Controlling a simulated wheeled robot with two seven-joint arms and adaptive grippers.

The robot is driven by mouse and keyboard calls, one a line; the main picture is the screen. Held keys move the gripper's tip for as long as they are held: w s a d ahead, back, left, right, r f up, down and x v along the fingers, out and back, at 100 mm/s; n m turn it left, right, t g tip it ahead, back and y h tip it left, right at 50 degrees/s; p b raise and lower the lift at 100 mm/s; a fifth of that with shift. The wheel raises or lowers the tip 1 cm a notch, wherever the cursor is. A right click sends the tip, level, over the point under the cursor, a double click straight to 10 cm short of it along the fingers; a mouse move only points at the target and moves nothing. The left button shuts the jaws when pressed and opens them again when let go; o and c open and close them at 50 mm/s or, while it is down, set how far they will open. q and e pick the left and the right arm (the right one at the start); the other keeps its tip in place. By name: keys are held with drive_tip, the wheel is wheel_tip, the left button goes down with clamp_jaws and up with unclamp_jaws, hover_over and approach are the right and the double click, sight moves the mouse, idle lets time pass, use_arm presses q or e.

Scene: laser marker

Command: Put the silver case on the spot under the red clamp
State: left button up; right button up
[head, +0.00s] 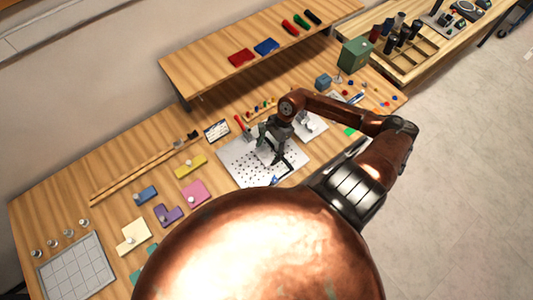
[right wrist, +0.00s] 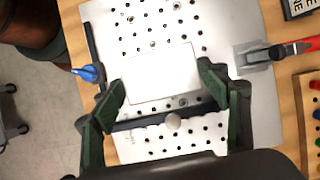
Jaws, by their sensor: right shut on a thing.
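The silver case (right wrist: 162,75) is a pale flat rectangular block in the right wrist view. It lies between the two green-padded fingers of my right gripper (right wrist: 162,92), which is shut on it over the perforated plate (right wrist: 150,145). Whether the case touches the plate is not clear. In the head view my right gripper (head: 275,148) is over the plate (head: 237,170), and the arm partly hides the case. The red clamp (right wrist: 300,48) is at the right of the right wrist view, its grey foot (right wrist: 247,58) at the plate's edge, apart from the case. My left gripper is out of view.
A blue knob (right wrist: 88,73) sits by a dark bar along the plate's left edge. A small sign (head: 217,130) and a raised shelf (head: 215,65) stand behind. Coloured blocks, including a pink one (head: 195,193), lie left.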

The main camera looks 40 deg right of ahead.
sight(269, 151)
drive_tip(key=shift+w+d+f, duration=0.1)
drive_tip(key=shift+w+f, duration=0.1)
wheel_tip(269, 151, down, 3)
drive_tip(key=shift+w+r+p, duration=0.1)
drive_tip(key=shift+p, duration=0.6)
drive_tip(key=shift+f, duration=0.3)
drive_tip(key=shift+d+f, duration=0.1)
drive_tip(key=shift+f, duration=0.1)
drive_tip(key=o, duration=1.2)
